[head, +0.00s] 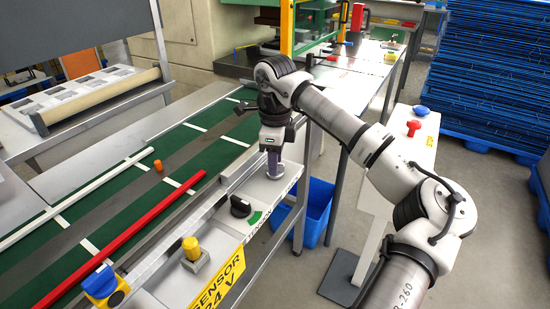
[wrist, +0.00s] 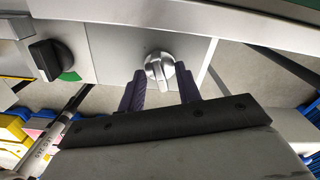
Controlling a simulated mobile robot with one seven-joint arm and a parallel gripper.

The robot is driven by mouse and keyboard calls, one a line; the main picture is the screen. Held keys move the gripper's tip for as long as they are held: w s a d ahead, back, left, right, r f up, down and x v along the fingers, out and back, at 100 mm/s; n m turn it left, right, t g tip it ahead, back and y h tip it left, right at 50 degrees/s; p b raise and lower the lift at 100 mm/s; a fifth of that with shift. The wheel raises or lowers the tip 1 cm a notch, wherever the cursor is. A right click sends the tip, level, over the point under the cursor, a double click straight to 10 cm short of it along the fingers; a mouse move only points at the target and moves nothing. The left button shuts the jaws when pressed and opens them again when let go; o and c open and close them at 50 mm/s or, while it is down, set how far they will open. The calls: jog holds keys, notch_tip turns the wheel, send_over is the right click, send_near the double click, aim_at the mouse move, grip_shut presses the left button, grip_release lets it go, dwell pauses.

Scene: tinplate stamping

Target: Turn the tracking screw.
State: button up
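The tracking screw appears to be the silver round knob (wrist: 160,70) with a raised grip bar, on the grey panel in the wrist view. The bar stands slightly tilted. My gripper (wrist: 161,77) has its two dark purple fingers one on each side of the knob, with a gap to the bar visible. Nothing appears clamped. In the head view my gripper (head: 274,163) points down at the far end of the conveyor's side panel. There the fingers mostly hide the knob.
A black rotary knob (head: 240,206) with a green mark sits nearby on the same panel; it also shows in the wrist view (wrist: 48,58). A yellow sensor (head: 192,249) stands nearer. The green conveyor belt (head: 130,197) runs alongside. A blue bin (head: 317,212) is below.

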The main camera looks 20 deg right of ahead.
grip_shut()
jog(key=shift+m, duration=0.4)
jog(key=m+b, duration=0.1)
jog(key=m, duration=0.2)
jog(key=m+b, duration=0.1)
jog(key=m, duration=0.3)
jog(key=shift+m, duration=0.3)
jog(key=m+b, duration=0.1)
jog(key=m, duration=0.3)
jog(key=shift+m+b, duration=0.35)
jog(key=shift+m, duration=1.35)
jog(key=shift+r, duration=0.1)
